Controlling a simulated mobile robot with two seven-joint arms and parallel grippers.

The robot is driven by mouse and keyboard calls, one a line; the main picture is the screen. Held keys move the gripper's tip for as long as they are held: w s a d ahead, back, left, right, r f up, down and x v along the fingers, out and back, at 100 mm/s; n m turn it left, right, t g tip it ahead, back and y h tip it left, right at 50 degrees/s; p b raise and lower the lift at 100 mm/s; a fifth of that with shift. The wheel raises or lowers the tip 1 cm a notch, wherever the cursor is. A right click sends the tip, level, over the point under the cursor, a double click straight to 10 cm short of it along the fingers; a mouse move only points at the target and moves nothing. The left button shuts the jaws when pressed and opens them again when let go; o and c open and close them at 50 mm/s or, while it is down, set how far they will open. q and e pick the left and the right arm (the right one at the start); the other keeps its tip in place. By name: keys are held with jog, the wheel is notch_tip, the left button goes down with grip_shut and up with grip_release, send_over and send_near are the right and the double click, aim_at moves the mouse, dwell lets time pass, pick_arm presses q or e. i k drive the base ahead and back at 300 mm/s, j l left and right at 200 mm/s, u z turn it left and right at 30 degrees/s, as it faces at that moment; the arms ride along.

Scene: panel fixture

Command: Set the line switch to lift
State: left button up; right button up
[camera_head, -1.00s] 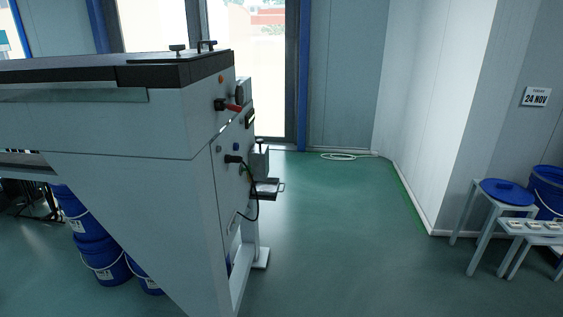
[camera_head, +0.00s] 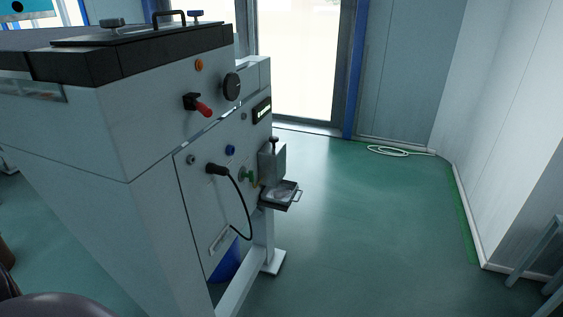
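A grey-white machine (camera_head: 150,150) with a control panel on its end face stands at the left. On its upper panel are a lever with a red grip (camera_head: 204,109), a round black knob (camera_head: 232,86) and an orange button (camera_head: 199,65). Lower down are a blue button (camera_head: 230,150), a green fitting (camera_head: 246,176) and a black plug (camera_head: 217,169) with a cable. I cannot read any labels, so I cannot tell which control is the line switch or how it is set. Neither of my grippers is in view.
A small tray with a handle (camera_head: 280,196) juts from the panel's right side, below a grey box (camera_head: 271,163). The machine's foot (camera_head: 273,262) rests on the floor. A stool (camera_head: 540,255) stands at the right edge.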

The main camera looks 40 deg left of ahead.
aim_at(251, 175)
jog(key=i+u, duration=0.1)
jog(key=i, duration=0.55)
jog(key=i+l+u, duration=0.1)
jog(key=i, duration=0.5)
jog(key=i+l+u, duration=0.1)
jog(key=i+u, duration=0.25)
jog(key=u, duration=0.15)
jog(key=i+l+u, duration=0.3)
jog(key=u, duration=0.2)
jog(key=i+l+u, duration=0.35)
jog(key=u, duration=0.15)
jog(key=i+l+u, duration=0.2)
jog(key=l+u, duration=0.25)
jog(key=i+l+u, duration=0.1)
jog(key=l+u, duration=0.4)
jog(key=l, duration=0.1)
